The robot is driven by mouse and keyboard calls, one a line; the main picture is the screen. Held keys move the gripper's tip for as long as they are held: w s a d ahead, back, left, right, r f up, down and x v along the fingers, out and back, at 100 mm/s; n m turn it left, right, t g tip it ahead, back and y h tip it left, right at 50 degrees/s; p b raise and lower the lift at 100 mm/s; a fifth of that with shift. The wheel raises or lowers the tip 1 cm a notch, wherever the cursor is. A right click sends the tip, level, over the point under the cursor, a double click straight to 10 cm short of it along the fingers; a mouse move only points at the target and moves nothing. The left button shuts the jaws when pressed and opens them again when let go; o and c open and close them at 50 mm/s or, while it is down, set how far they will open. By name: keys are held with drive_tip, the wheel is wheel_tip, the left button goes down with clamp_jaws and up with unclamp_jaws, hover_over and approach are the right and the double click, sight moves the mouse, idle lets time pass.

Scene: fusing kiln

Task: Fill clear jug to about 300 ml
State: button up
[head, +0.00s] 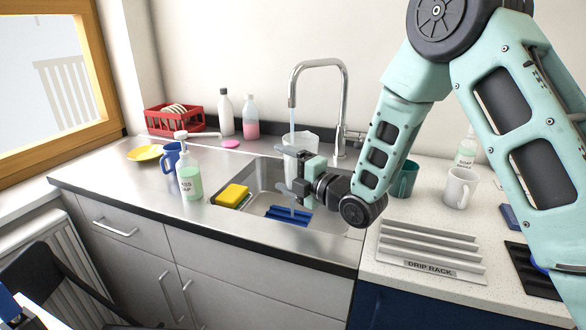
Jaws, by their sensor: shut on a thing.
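The clear jug (299,140) is under the tap (343,95) at the sink, partly hidden behind my gripper. A thin stream of water (292,117) runs from the spout down into the jug. My gripper (296,172) is shut on the jug and holds it over the sink basin (262,180). The water level and any scale marks on the jug are too small to read. The jug looks roughly upright.
A soap bottle (189,172), blue mug (170,155) and yellow dish (146,153) stand left of the sink. A yellow sponge (232,194) and blue brush (289,214) are at the basin. Right are a drip rack (430,250), white mug (460,188) and green mug (405,178).

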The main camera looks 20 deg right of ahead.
drive_tip(key=w+b, duration=0.3)
drive_tip(key=w, duration=0.6)
drive_tip(key=shift+w+d, duration=0.25)
drive_tip(key=shift+w, duration=0.15)
idle(6.7)
